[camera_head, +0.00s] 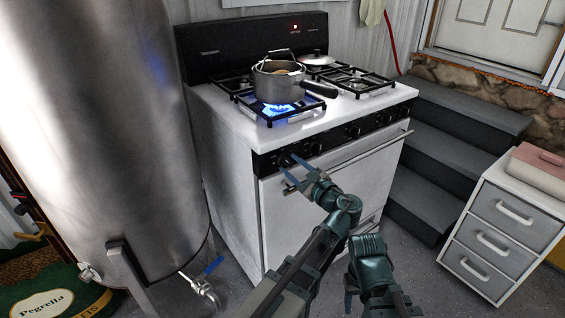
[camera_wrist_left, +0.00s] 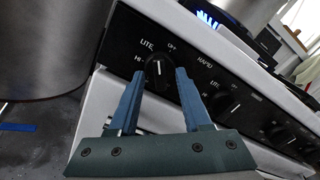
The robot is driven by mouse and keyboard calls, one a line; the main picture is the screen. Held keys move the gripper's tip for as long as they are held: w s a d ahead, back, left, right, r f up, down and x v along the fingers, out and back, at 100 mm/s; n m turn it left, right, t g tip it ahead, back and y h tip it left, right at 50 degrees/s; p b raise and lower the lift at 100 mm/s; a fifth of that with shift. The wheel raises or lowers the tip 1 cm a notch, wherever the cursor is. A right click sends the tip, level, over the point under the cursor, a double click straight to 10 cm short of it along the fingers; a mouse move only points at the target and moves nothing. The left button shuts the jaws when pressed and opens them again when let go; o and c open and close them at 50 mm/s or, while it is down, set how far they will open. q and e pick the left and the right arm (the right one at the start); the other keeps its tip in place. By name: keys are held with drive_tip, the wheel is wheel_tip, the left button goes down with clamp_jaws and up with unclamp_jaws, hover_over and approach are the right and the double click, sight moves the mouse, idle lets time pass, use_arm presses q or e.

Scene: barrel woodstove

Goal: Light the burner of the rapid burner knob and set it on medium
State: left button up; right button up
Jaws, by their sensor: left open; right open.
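The rapid burner knob (camera_wrist_left: 157,68) is black with a white line, at the left end of the control panel. Its line stands nearly upright in the left wrist view, near the LITE, HI and OFF labels; which end points is unclear. Blue flame (camera_head: 272,109) burns at the front left burner, under the pot's front edge. My left gripper (camera_head: 290,171) is open in front of the panel. In the left wrist view its two blue fingers (camera_wrist_left: 160,76) appear either side of the knob's lower part; contact cannot be told.
A grey pot (camera_head: 277,82) with a dark handle stands over the left burners. A large steel tank (camera_head: 120,110) stands close left of the stove. An oven handle (camera_head: 365,148) runs below the panel. Dark steps (camera_head: 440,165) and a drawer unit (camera_head: 500,235) are at right.

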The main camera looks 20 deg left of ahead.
use_arm(q)
clamp_jaws()
idle(0.4)
drive_tip(key=n, duration=0.3)
drive_tip(key=shift+n, duration=0.4)
unclamp_jaws()
